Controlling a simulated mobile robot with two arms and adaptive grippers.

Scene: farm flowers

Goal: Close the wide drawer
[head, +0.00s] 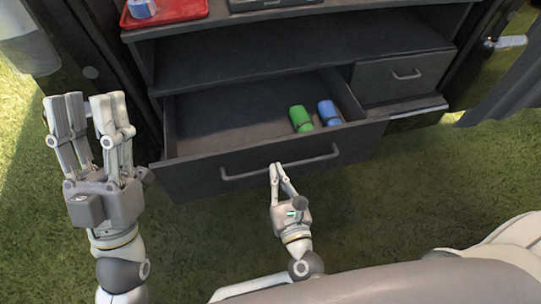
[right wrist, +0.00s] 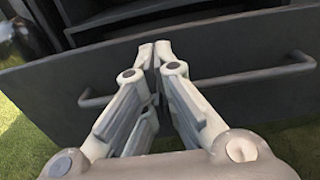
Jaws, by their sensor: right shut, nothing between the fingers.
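The wide drawer (head: 190,182) is dark grey and stands pulled out from the cabinet, with its inside showing. Its long bar handle (head: 245,172) runs across the front panel and also shows in the right wrist view (right wrist: 88,102). My right gripper (head: 277,167) is shut and empty, with its fingertips at the middle of the drawer front, by the handle. In the right wrist view its fingertips (right wrist: 154,50) overlap the front panel (right wrist: 220,52); I cannot tell if they touch it. My left gripper (head: 88,100) is open and empty, left of the drawer.
A green can (head: 301,119) and a blue can (head: 328,113) lie inside the drawer at the right. A smaller drawer (head: 400,77) at the right is shut. A red tray (head: 180,12) sits on the cabinet top. Grass (head: 400,200) in front is clear.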

